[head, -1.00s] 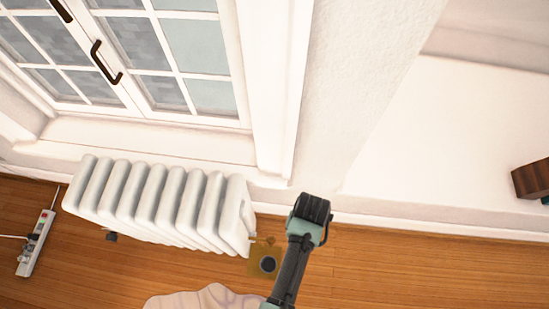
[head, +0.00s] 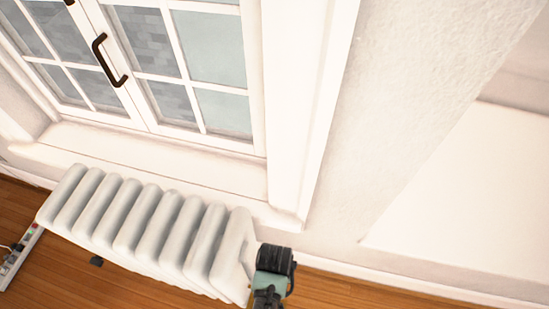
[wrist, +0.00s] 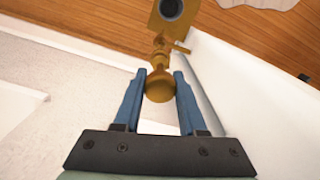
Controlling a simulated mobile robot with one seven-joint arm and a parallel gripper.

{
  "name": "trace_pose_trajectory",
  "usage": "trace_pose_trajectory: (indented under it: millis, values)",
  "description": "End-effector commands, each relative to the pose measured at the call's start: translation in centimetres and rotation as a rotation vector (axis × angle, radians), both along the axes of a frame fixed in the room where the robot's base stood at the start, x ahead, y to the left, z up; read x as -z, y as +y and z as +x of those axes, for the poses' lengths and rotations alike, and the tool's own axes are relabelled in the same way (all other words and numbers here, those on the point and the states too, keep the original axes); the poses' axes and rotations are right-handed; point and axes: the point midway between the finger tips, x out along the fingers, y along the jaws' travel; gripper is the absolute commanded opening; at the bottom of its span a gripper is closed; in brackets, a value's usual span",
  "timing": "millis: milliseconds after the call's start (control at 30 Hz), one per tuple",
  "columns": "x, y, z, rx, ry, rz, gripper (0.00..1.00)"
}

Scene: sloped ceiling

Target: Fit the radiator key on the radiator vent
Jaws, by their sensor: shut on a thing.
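My gripper (wrist: 158,78), with two blue fingers, is shut on a brass-coloured piece with a rounded knob, which I take to be the radiator key (wrist: 159,88). Its narrower stem extends away from the fingers. A small stub (wrist: 182,47), perhaps the radiator vent, shows by the far end of the stem, beside the white radiator (wrist: 215,75). I cannot tell whether key and stub touch or are joined. In the head view, the radiator (head: 150,225) stands below the window, and my wrist is at its right end; the fingers and key are hidden there.
A brass-coloured square with a dark round centre (wrist: 171,8) lies beyond the key, over the wooden floor (wrist: 110,15). A power strip (head: 20,255) lies left of the radiator. The wall and white trim (head: 420,285) are close behind. Pale cloth (wrist: 258,3) lies on the floor.

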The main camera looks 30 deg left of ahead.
Motion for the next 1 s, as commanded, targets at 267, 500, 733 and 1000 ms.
trace_pose_trajectory:
  millis: [267, 500, 733, 1000]
  values:
    - [-0.2, 0.0, 0.0, 0.001, 0.0, 0.0, 0.0]
    - [0.8, 0.0, 0.0, 0.001, -0.001, -0.001, 0.0]
    - [1.8, 0.0, 0.0, 0.002, -0.001, -0.001, 0.0]
    - [2.8, 0.0, 0.0, 0.002, -0.001, 0.0, 0.0]
